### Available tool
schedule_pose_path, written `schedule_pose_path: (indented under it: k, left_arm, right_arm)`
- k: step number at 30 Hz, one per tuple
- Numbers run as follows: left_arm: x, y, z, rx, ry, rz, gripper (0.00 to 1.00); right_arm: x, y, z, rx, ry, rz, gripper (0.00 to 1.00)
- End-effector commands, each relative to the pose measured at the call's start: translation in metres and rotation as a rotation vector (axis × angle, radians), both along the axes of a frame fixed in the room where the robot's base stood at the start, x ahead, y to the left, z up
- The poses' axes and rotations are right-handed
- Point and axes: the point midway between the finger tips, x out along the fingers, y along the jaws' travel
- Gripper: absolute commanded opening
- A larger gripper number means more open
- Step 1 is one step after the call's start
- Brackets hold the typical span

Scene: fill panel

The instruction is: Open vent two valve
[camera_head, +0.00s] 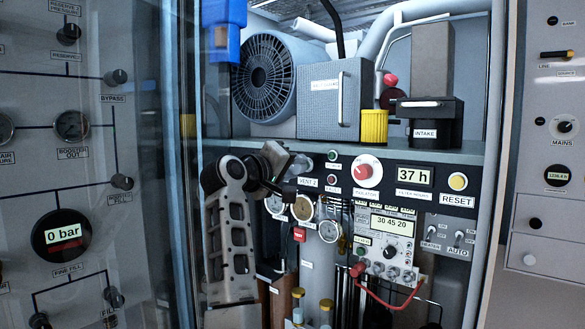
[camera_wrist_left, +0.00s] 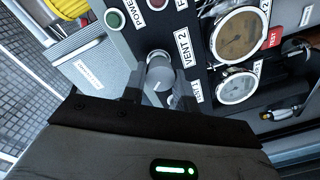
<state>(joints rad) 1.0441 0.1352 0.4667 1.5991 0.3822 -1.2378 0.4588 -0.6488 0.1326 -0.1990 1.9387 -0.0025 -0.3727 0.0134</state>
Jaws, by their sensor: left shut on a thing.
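The vent two valve is a grey round knob (camera_wrist_left: 160,72) beside the "VENT 2" label (camera_wrist_left: 183,48) in the left wrist view. The label also shows in the head view (camera_head: 308,181), just right of my left gripper (camera_head: 286,178). My left gripper's two dark fingers (camera_wrist_left: 158,92) stand on either side of the knob and are shut on it. In the head view the gripper and wrist cover part of the knob. My right gripper is not in view.
Two pressure gauges (camera_wrist_left: 239,35) (camera_wrist_left: 236,87) sit close beside the knob. A green light (camera_wrist_left: 115,20) is near it too. Above the panel, a shelf (camera_head: 440,150) holds a grey box (camera_head: 328,105) and a yellow container (camera_head: 374,126). A red cable (camera_head: 385,303) hangs at lower right.

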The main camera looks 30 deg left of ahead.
Motion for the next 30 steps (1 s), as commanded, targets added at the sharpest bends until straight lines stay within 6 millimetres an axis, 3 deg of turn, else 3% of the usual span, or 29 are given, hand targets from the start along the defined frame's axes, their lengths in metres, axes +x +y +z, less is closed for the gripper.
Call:
schedule_pose_path:
  k: [30]
  left_arm:
    - [0.0002, 0.0001, 0.0002, -0.967, 0.074, -0.003, 0.07]
  right_arm:
    - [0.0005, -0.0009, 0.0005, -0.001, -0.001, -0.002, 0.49]
